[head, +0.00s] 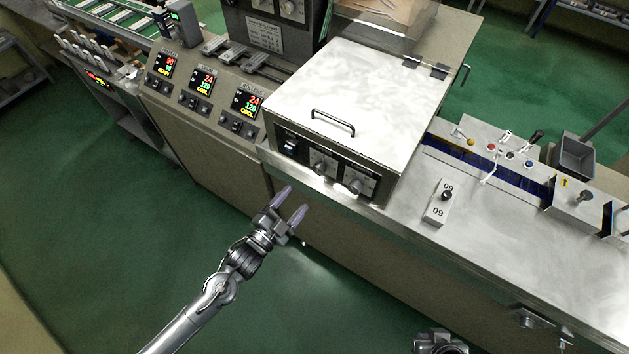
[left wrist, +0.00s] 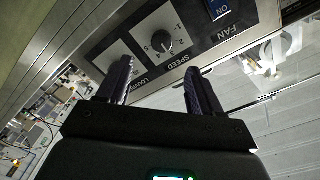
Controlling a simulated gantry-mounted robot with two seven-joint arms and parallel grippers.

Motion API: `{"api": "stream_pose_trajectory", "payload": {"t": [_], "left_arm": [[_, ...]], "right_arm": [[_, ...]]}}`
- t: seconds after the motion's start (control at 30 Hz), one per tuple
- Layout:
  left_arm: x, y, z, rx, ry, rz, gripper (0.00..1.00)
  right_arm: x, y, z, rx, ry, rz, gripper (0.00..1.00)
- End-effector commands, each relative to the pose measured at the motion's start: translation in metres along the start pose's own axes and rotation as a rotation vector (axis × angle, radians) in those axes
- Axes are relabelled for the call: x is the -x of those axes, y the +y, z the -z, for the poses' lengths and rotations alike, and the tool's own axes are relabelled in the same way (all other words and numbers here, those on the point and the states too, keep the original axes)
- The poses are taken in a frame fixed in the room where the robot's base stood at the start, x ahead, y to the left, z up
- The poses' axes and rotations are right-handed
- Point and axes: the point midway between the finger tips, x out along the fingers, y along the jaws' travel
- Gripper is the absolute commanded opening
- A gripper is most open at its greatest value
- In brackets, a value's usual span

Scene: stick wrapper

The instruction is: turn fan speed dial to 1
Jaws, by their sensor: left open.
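The fan speed dial (left wrist: 160,43) is a round dark knob on a light plate marked SPEED in the left wrist view. Numbers show around it, but its exact setting is too small to read. In the head view the speed dial (head: 320,164) sits on the dark front panel of the white-lidded box. My left gripper (head: 295,199) is open and empty, below and in front of this panel, apart from the dial. In the left wrist view its two fingers (left wrist: 159,66) point at the panel, with the dial above and between their tips.
A blue-and-white FAN switch (left wrist: 219,8) is beside the speed dial. A louver dial (head: 356,183) is on its other side, partly hidden by a finger in the wrist view. A metal ledge (head: 330,190) runs below the panel. The space before the cabinet is clear.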

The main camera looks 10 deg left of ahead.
Motion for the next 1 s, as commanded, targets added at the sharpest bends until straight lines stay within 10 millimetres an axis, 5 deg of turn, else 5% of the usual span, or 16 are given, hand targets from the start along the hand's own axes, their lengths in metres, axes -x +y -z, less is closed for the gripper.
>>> {"api": "stream_pose_trajectory", "payload": {"t": [0.7,1.0], "left_arm": [[-0.096,-0.005,0.002,-0.002,0.007,0.008,0.65],[-0.111,-0.004,0.002,-0.002,0.007,0.007,0.65]], "right_arm": [[0.005,0.0,0.002,-0.001,0.005,0.001,0.0],[0.005,0.002,0.002,0.006,0.003,-0.005,0.0]]}}
